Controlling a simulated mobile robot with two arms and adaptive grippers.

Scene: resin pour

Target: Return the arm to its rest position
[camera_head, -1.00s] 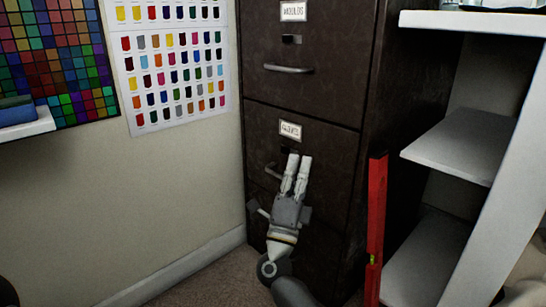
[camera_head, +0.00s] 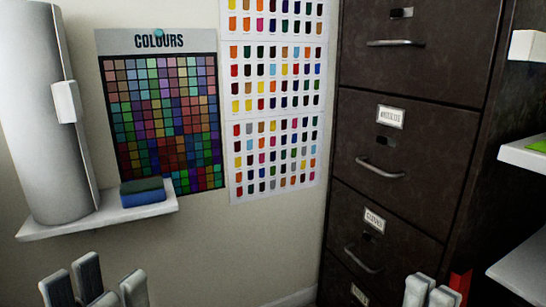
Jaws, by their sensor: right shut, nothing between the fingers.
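My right gripper (camera_head: 430,285) shows at the bottom right of the head view, in front of the dark filing cabinet (camera_head: 415,150). Its two pale fingers point up, close together, with nothing between them. My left gripper (camera_head: 97,283) shows at the bottom left, its grey finger parts spread with a gap between them and no object visible there. The lower parts of both grippers and both arms are cut off by the bottom edge of the picture.
A wall shelf (camera_head: 100,218) holds a white cylinder (camera_head: 38,110) and a blue and green block (camera_head: 143,191). Colour charts (camera_head: 160,120) hang on the wall. A red level (camera_head: 461,284) and white shelving (camera_head: 522,155) stand at the right. The visible cabinet drawers are shut.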

